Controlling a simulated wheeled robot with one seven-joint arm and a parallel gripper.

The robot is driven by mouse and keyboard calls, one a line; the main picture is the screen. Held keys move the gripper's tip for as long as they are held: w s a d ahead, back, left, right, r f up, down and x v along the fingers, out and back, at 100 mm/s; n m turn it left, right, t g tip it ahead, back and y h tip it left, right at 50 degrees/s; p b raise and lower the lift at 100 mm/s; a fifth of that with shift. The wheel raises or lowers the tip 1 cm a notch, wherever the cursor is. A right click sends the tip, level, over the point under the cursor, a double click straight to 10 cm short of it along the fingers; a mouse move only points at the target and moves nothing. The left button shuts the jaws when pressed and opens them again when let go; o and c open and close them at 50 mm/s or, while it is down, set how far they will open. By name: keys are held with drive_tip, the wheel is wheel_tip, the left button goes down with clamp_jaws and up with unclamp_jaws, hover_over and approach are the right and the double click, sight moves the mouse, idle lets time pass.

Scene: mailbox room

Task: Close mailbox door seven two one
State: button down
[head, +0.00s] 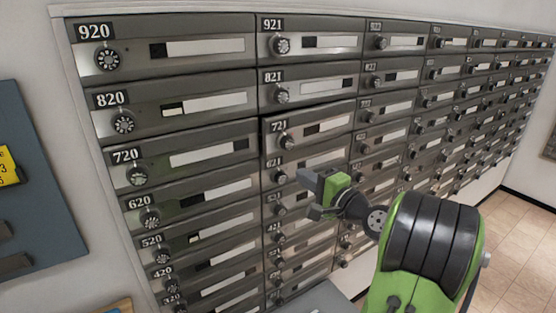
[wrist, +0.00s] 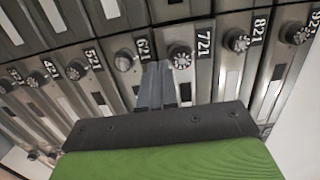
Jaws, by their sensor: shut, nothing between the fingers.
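Mailbox door 721 (head: 318,126) is in the second column of the head view, below 821. It seems to stand slightly out from its neighbours, with a dark gap along its top and left edges. In the wrist view, door 721 (wrist: 204,70) has its round dial (wrist: 181,56) just right of my fingertips. My gripper (head: 309,180) is below door 721 in the head view, in front of the lower doors. In the wrist view, my gripper (wrist: 155,68) is shut and empty, its fingers pointing between the dials of 621 and 721. Whether the fingertips touch the door cannot be told.
Door 821 (head: 312,81) is above and door 621 (head: 316,162) below, both looking flush. Door 720 (head: 190,158) is to the left. Dials stick out from the doors. A blue-grey panel (head: 35,190) hangs at the far left; tiled floor (head: 510,240) is open at the right.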

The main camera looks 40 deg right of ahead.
sight(270, 154)
drive_tip(key=w+p, duration=0.2)
drive_tip(key=w, duration=0.8)
drive_tip(key=shift+w, duration=0.4)
drive_tip(key=shift+a, duration=0.1)
drive_tip(key=w+p, duration=0.2)
drive_tip(key=w, duration=0.1)
drive_tip(key=shift+w+a+r, duration=0.1)
drive_tip(key=shift+a+r, duration=0.05)
drive_tip(key=shift+r, duration=0.15)
drive_tip(key=shift+a, duration=0.1)
